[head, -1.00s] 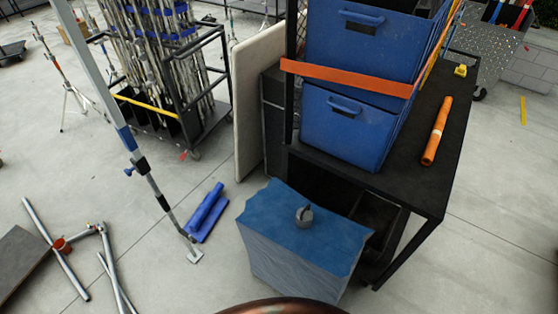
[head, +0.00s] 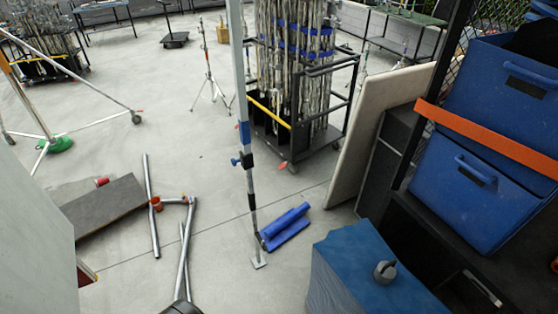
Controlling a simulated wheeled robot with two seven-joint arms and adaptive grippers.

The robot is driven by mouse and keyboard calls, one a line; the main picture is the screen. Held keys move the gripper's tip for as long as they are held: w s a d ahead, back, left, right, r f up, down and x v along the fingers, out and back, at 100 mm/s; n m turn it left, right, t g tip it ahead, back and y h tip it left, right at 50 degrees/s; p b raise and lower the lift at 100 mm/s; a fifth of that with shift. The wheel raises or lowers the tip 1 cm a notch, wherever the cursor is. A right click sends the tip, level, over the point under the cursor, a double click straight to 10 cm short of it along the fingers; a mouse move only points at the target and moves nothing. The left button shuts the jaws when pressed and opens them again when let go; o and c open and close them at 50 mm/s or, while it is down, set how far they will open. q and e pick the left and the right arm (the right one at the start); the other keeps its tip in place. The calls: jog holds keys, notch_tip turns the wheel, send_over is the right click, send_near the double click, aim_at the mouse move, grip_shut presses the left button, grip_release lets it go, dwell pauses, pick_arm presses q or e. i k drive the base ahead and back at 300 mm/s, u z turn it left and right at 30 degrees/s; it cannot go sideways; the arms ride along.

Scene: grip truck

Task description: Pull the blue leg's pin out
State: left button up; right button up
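The leg with the blue sleeve (head: 244,134) is a tall, nearly upright pole standing left of centre in the head view. It is pale above the sleeve, with a thin dark lower tube and a flat foot plate (head: 259,262) on the floor. A small blue pin knob (head: 235,161) sticks out to the left of a black collar (head: 247,160) just below the sleeve. The pin appears seated at the collar; its shaft cannot be made out.
A blue-covered box (head: 350,262) and a black shelf with blue bins (head: 470,200) stand at right. Metal pipes (head: 151,215) lie on the floor at left. A pole cart (head: 300,140) stands behind.

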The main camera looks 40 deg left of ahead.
aim_at(234, 162)
jog(key=z, duration=0.15)
jog(key=i, duration=0.15)
jog(key=u, duration=2.75)
